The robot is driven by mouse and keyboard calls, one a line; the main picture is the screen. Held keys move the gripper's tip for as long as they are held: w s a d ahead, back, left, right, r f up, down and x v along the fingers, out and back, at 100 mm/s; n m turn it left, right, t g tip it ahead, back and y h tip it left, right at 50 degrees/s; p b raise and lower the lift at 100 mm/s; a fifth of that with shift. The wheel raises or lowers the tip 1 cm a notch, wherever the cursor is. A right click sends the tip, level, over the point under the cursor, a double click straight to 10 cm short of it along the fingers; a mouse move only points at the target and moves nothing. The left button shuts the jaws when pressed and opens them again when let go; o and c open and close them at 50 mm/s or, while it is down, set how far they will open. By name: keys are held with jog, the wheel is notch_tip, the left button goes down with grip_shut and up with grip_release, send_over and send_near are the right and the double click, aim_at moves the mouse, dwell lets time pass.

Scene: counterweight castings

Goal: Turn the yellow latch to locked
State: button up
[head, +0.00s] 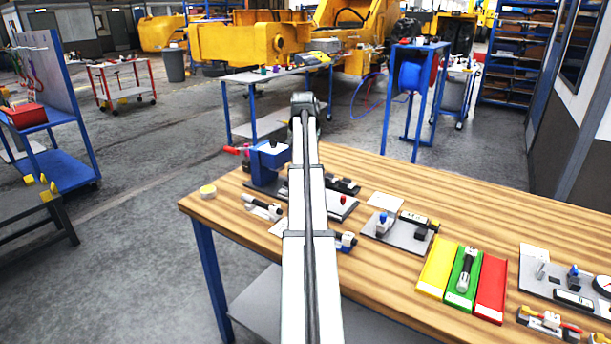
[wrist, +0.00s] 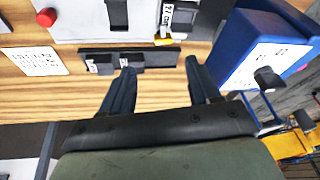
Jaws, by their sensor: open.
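My gripper (wrist: 160,66) is open in the wrist view, with its two dark fingers spread apart and nothing seen between them. A small yellow part (wrist: 163,42), possibly the latch, shows just beyond the fingertips, at the lower end of a black piece with a white label (wrist: 167,14). That piece lies on a pale grey plate (wrist: 90,28). A dark bar with small white labels (wrist: 158,58) lies between the plate and my fingers. Whether the latch is locked cannot be told. In the head view my arm hides the gripper and part of this area.
A blue box with a white top (wrist: 228,75) stands close to the right finger; it also shows in the head view (head: 262,168). A red knob (wrist: 46,17) is at upper left. Yellow (head: 437,268), green and red trays lie further right on the wooden table (head: 400,295).

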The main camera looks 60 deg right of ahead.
jog(key=shift+m+g+h, duration=0.6)
jog(key=shift+m+g, duration=0.1)
jog(key=shift+m, duration=0.1)
jog(key=x, duration=0.4)
jog(key=w+x, duration=0.1)
jog(key=x, duration=0.3)
jog(key=w+x, duration=0.1)
jog(key=x, duration=0.3)
jog(key=shift+w+f, duration=0.1)
jog(key=shift+w, duration=0.1)
